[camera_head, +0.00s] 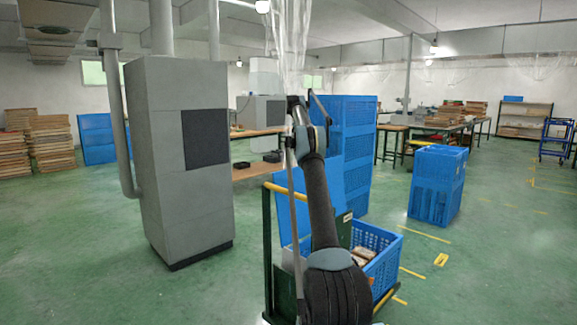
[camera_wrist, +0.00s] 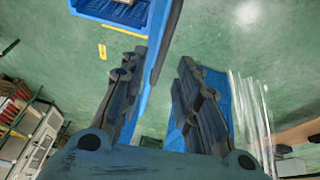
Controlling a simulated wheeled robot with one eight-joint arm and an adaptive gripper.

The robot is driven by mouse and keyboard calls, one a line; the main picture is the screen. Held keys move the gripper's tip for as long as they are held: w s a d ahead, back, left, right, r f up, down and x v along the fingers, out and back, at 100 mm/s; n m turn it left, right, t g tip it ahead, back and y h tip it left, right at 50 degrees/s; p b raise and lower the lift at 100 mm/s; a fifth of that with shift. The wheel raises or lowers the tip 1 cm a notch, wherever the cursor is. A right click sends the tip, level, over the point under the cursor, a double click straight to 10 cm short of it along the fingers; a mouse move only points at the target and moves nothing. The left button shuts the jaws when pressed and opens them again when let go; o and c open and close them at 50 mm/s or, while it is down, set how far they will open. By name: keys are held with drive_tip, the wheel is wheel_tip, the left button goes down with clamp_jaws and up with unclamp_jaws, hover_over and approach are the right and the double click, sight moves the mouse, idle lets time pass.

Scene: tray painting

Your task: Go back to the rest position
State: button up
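My gripper (camera_head: 303,112) is raised at the end of my arm, in front of the stacked blue crates in the head view. In the wrist view its two fingers (camera_wrist: 158,65) stand apart. A long thin blue-grey bar crosses the view between them; I cannot tell whether it touches a finger or lies behind. No tray shows in the gripper.
A tall grey cabinet (camera_head: 180,160) stands left of my arm. A trolley with a yellow handle (camera_head: 286,190) and an open blue crate (camera_head: 383,265) with brownish items are close below. Another blue crate stack (camera_head: 437,187) stands right.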

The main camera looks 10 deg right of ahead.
drive_tip(key=s+a+r+n+y, duration=0.1)
drive_tip(key=s+a+r, duration=0.2)
drive_tip(key=s+r, duration=0.35)
drive_tip(key=s+a+r+n, duration=0.2)
drive_tip(key=s+r, duration=0.2)
drive_tip(key=s, duration=0.5)
drive_tip(key=s+a+f+n+y, duration=0.1)
drive_tip(key=s+a, duration=0.1)
drive_tip(key=s, duration=1)
drive_tip(key=s+a+f+n, duration=0.1)
drive_tip(key=s+a+n, duration=0.15)
drive_tip(key=s, duration=1.05)
drive_tip(key=s+a+f+n, duration=0.1)
drive_tip(key=s+f, duration=0.3)
drive_tip(key=s, duration=0.3)
drive_tip(key=s+a+f+y, duration=0.1)
drive_tip(key=s+f, duration=0.2)
drive_tip(key=s, duration=0.4)
drive_tip(key=s+a+f+n, duration=0.1)
drive_tip(key=s+a+f, duration=0.1)
drive_tip(key=s+f, duration=0.35)
drive_tip(key=s+a+f+n+y, duration=0.1)
drive_tip(key=s+a+f+n, duration=0.1)
drive_tip(key=s+f, duration=1.6)
drive_tip(key=shift+s, duration=0.95)
drive_tip(key=shift+w, duration=0.1)
